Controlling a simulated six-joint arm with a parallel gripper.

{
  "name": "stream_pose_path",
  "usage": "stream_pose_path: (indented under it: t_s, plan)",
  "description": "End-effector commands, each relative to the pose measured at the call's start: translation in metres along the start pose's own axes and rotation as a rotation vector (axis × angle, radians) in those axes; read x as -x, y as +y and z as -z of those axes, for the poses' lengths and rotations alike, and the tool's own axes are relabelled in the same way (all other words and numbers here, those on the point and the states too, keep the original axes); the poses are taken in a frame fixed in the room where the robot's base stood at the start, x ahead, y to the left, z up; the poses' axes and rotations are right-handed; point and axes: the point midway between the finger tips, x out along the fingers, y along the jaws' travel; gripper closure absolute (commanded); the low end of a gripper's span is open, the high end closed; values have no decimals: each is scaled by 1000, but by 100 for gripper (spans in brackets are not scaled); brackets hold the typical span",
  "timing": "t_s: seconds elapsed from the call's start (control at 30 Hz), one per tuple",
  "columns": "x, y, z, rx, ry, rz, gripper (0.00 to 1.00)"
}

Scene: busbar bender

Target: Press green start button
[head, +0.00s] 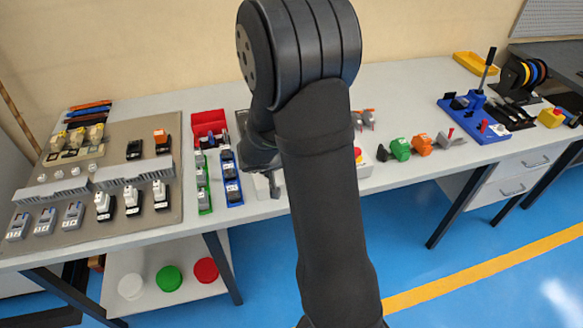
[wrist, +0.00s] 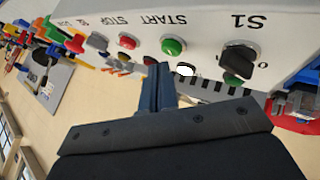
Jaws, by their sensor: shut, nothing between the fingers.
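The green start button (wrist: 173,46) sits on a light grey control box (wrist: 205,20), which appears upside down in the wrist view, by the label START. A red button (wrist: 128,42) is beside it by STOP, and a black selector knob (wrist: 238,58) is by S1. My gripper (wrist: 158,72) is shut and empty; its fingertips appear just below and left of the green button in the picture. I cannot tell whether they touch the box.
A red and yellow emergency button (head: 358,155) shows right of my arm. Green and orange parts (head: 410,146) stand further right. Blue and green bins (head: 228,178) and a grey component board (head: 115,220) are left. Open tabletop (head: 400,100) lies behind the coloured parts.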

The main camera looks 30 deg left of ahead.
Motion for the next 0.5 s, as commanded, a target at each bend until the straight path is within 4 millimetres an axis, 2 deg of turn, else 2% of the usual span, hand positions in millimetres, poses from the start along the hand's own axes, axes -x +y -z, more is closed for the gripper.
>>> stream_pose_path:
  t_s: [0.37, 0.5]
  plan:
    - [3, 2, 2, -1, 1, 0, 100]
    - [10, 7, 8, -3, 2, -1, 100]
